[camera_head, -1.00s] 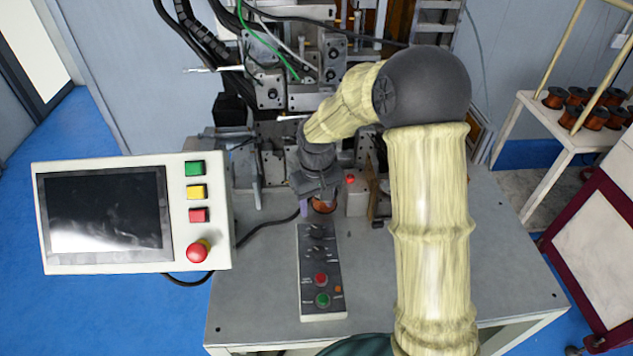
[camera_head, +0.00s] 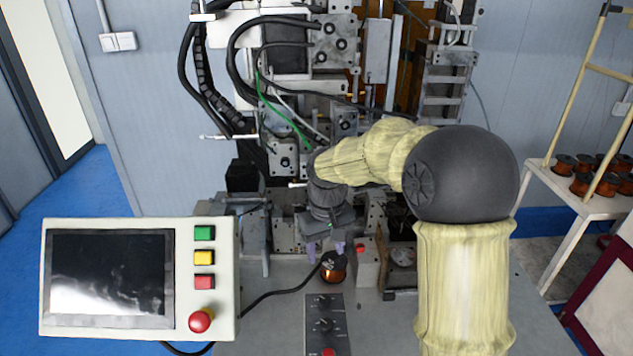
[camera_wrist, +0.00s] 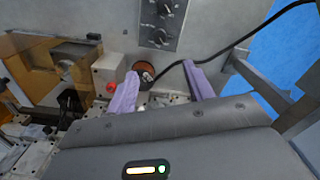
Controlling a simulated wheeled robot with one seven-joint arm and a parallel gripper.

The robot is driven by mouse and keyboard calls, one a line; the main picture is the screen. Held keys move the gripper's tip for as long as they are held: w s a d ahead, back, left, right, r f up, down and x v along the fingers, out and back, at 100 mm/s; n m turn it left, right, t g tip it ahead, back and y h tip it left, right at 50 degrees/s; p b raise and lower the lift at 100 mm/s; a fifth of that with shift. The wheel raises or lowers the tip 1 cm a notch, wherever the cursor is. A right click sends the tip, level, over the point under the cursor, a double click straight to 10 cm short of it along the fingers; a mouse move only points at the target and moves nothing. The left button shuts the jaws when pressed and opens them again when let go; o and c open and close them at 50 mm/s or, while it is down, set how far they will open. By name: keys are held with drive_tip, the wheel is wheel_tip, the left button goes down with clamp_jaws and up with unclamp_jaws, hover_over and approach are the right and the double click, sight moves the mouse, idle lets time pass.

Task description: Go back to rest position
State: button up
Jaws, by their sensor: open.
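My gripper (camera_head: 325,249) points down above the winder's table, in front of the machine. In the wrist view my gripper (camera_wrist: 160,88) shows two purple fingers spread apart with nothing between them. A copper coil spool (camera_head: 333,267) stands on the table just below and in front of the fingers. The spool also shows in the wrist view (camera_wrist: 146,74), beyond the fingers and apart from them.
The coil winder (camera_head: 300,130) with cables stands behind my gripper. A control panel with a screen (camera_head: 112,275) is at the left. A switch box (camera_head: 327,325) lies in front of the spool. A rack with several copper spools (camera_head: 590,175) stands at the right.

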drive_tip(key=s+d+f+m+t, duration=0.1)
drive_tip(key=s+d+f+m, duration=0.1)
drive_tip(key=s+d, duration=0.3)
drive_tip(key=s+d+f+m+t, duration=0.1)
drive_tip(key=s+d+f+m, duration=0.1)
drive_tip(key=s+d, duration=0.4)
drive_tip(key=s, duration=0.5)
drive_tip(key=shift+s+f+t, duration=0.15)
drive_tip(key=shift+f+t, duration=0.05)
drive_tip(key=shift+t, duration=0.1)
